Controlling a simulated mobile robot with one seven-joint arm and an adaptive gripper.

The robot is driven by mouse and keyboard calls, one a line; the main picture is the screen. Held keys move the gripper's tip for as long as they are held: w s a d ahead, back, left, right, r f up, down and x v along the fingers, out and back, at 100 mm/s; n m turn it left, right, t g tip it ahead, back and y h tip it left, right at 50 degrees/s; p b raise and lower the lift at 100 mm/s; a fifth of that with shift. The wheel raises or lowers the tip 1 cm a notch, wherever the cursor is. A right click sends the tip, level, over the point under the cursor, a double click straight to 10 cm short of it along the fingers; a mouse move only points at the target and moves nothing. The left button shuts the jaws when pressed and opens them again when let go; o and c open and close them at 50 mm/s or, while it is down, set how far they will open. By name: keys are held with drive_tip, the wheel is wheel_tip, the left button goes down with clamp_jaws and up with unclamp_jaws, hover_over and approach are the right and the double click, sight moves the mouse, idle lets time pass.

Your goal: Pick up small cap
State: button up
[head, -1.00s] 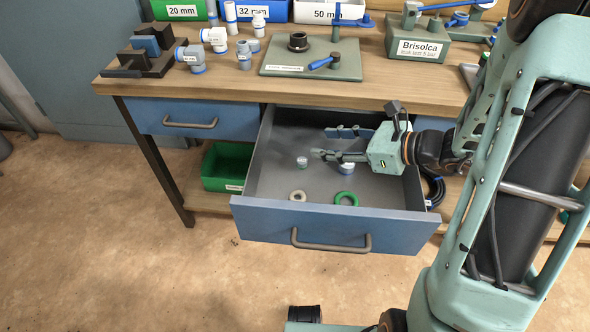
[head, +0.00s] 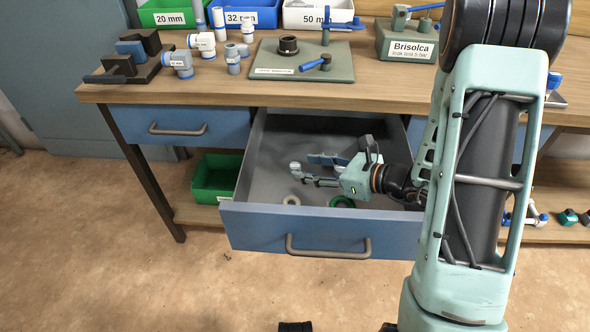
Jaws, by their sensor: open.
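A small pale object (head: 295,167), apparently the small cap, shows in the open drawer at the tips of my gripper's fingers. My gripper (head: 308,169) is open and low inside the drawer, its fingers pointing left. The lower finger partly overlaps the pale object, so I cannot tell whether they touch or how far the object lies between the fingers. A larger white cap with a blue band, seen earlier, is now hidden behind my gripper.
The open drawer (head: 262,222) also holds a beige ring (head: 291,201) and a green ring (head: 342,202) near its front wall. The wooden worktop (head: 215,93) overhangs the drawer's back. A green bin (head: 208,186) stands on the shelf at left.

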sight(296, 166)
drive_tip(key=x, duration=0.3)
drive_tip(key=shift+w+a+f+b, duration=0.15)
drive_tip(key=shift+a+f+b, duration=0.05)
drive_tip(key=shift+a+b, duration=0.1)
drive_tip(key=c, duration=0.9)
